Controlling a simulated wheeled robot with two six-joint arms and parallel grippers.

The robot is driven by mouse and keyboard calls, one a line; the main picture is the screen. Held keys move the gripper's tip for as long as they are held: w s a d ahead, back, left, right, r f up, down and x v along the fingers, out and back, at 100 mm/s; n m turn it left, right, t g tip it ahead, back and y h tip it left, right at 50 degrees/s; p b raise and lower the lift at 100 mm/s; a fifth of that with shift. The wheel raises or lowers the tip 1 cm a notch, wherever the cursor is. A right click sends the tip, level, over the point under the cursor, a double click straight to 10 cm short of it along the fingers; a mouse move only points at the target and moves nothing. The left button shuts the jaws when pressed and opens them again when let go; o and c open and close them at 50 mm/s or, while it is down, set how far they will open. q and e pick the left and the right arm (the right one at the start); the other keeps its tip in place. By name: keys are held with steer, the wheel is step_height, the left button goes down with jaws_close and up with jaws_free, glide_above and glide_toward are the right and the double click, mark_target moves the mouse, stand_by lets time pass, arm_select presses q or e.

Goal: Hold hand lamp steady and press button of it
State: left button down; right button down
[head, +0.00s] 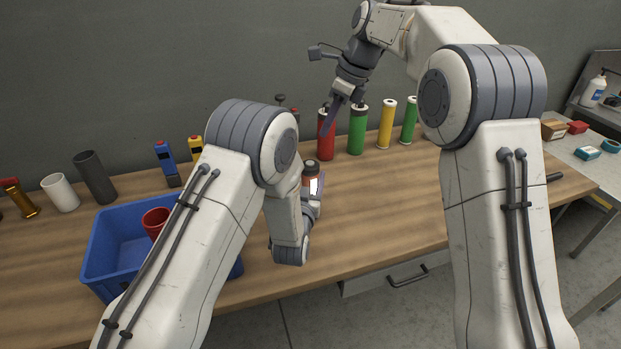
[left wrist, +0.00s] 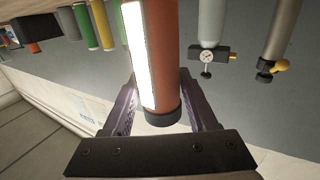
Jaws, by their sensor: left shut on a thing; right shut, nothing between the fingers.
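The hand lamp (head: 308,184) is a reddish-orange cylinder with a dark top and a bright white strip. It looks roughly upright over the table's middle. My left gripper (head: 313,203) is shut on it from the near side. In the left wrist view the lamp (left wrist: 168,60) passes between the two fingers of my left gripper (left wrist: 158,80), with its dark end cap near the palm. My right gripper (head: 328,128) is shut and empty, tilted downward, above and slightly right of the lamp, apart from it. The lamp's button cannot be made out.
Red (head: 325,142), green (head: 357,130) and yellow (head: 386,125) cylinders stand behind the lamp. A blue crate (head: 110,262) with a red cup (head: 155,220) is at left, partly behind my left arm.

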mark_target(311, 167)
stand_by(0.3)
steer(key=shift+a+f+n+t, duration=0.6)
steer(key=shift+f+n+t, duration=0.6)
steer(key=shift+n, duration=1.8)
steer(key=shift+a+f+n+t, duration=0.65)
steer(key=shift+f+n+t, duration=0.55)
steer(key=shift+n, duration=1.8)
steer(key=shift+a+f+n+t, duration=0.6)
steer(key=shift+f+n+t, duration=0.6)
steer(key=shift+n, duration=1.8)
steer(key=shift+f, duration=0.15)
steer(key=shift+f, duration=0.35)
